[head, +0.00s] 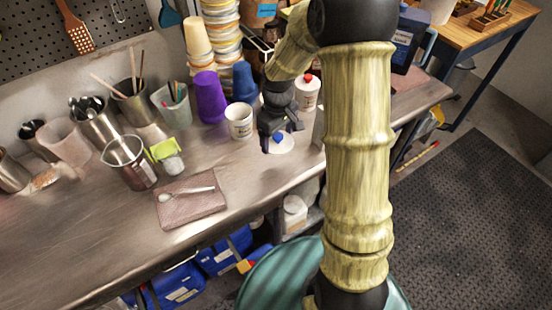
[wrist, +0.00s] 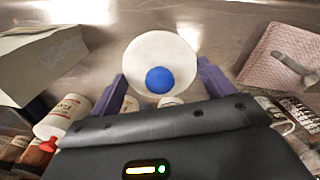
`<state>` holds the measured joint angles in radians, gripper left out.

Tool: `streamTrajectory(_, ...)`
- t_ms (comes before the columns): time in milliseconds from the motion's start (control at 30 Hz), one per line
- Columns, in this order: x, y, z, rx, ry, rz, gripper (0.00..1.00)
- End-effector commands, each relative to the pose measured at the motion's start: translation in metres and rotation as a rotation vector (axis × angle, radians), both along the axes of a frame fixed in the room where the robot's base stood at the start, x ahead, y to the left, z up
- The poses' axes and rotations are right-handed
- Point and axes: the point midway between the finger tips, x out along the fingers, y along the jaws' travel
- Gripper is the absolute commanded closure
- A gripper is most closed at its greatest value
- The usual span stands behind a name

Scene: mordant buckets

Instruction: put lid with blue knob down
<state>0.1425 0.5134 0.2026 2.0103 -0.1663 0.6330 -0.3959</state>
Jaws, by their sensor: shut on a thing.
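The lid is a white disc (head: 285,148) with a round blue knob (head: 278,138). In the head view it is at my gripper (head: 280,139), over the right part of the steel bench. In the wrist view the white lid (wrist: 160,50) lies between the two purple-grey fingers of my gripper (wrist: 162,88), which meet its rim on either side. Its blue knob (wrist: 160,80) faces the camera. I cannot tell whether the lid touches the bench top.
A white cup (head: 239,122) and a red-capped white jar (head: 307,92) stand close by. Purple (head: 209,98) and blue (head: 244,82) cups stand behind. A pink mat (head: 178,211) with a spoon lies left. Bare bench (head: 240,165) lies between mat and lid.

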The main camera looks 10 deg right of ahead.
Motion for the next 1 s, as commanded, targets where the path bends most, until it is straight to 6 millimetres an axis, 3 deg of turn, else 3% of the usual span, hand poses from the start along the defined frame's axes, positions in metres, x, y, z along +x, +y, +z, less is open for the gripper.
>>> streamTrajectory(433, -0.002, -0.007, 0.000, -0.002, 0.003, 0.002, 0.40)
streamTrajectory(800, -0.002, -0.004, -0.056, -0.001, 0.004, 0.006, 0.40)
streamTrajectory(1000, -0.001, -0.004, -0.060, -0.001, -0.001, 0.006, 0.40)
